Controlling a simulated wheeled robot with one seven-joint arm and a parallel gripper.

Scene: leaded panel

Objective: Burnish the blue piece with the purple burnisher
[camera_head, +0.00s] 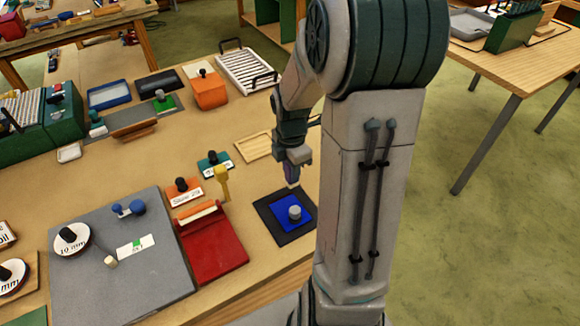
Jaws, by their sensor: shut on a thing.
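The blue piece (280,211) lies flat on a dark square mat (268,217) near the table's front edge, left of my arm's column. A grey round knob (295,213) stands on the blue piece. My gripper (293,178) points down just above and behind the blue piece, apart from it as far as I can see. It is shut on a narrow purplish thing, which appears to be the purple burnisher (290,172); the fingers hide most of it.
A grey board (90,270) with labelled weights lies further left. A wooden tray (254,147) lies behind my gripper. An orange box (210,92) and a white rack (246,72) stand at the back.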

